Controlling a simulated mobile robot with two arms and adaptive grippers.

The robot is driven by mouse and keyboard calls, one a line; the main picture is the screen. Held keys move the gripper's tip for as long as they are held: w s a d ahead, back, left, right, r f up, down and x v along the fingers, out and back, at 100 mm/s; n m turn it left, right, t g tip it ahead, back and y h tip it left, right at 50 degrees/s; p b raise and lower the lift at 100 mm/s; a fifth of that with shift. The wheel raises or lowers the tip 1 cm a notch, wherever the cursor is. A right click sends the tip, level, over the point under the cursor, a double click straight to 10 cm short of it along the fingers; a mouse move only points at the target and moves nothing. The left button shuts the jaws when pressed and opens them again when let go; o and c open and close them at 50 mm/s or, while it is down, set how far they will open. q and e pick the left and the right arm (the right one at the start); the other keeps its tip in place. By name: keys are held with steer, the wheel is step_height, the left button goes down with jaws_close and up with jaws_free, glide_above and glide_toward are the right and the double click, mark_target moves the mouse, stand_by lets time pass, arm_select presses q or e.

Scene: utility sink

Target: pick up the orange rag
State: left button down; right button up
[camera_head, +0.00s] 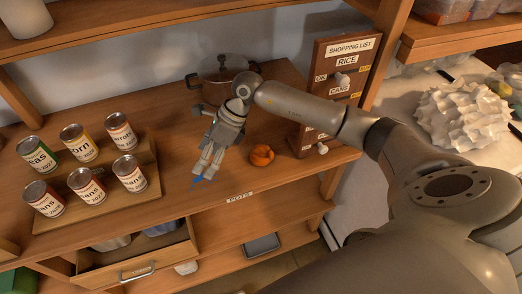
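The orange rag (262,155) lies crumpled in a small heap on the wooden shelf top, near its front edge. My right gripper (203,173) hangs over the shelf to the left of the rag, apart from it, with its fingers pointing down. My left gripper is not in view.
A lidded pot (214,88) stands behind the gripper. A wooden shopping-list board (338,75) stands right of the rag, behind my forearm. Several cans stand on a stepped wooden rack (150,180) at left. An open drawer (140,268) is below. The shelf around the rag is mostly clear.

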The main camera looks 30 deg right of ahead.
steer(key=d+h, duration=0.2)
steer(key=d, duration=0.3)
steer(key=d+h, duration=0.2)
steer(key=d, duration=0.4)
steer(key=d+g+h, duration=0.1)
steer(key=d+h, duration=0.1)
steer(key=d, duration=0.3)
steer(key=shift+w+d+r+h, duration=0.2)
steer(key=shift+d+r+h, duration=0.1)
steer(key=shift+d, duration=0.05)
steer(key=b, duration=0.3)
glide_above(257, 153)
steer(key=f, duration=0.4)
steer(key=shift+s+d+f, duration=0.15)
steer(key=shift+d+f, duration=0.15)
steer(key=shift+d, duration=0.05)
steer(key=f+b, duration=0.1)
steer(key=f, duration=0.2)
steer(key=f+b, duration=0.1)
steer(key=f, duration=0.1)
steer(key=shift+a+f+b, duration=0.2)
steer(key=shift+a+b, duration=0.1)
steer(key=shift+a, duration=0.1)
steer(key=shift+f, duration=0.3)
steer(key=shift+c, duration=0.4)
steer(key=shift+r, duration=0.1)
steer(key=c, duration=1)
steer(key=shift+r, duration=0.1)
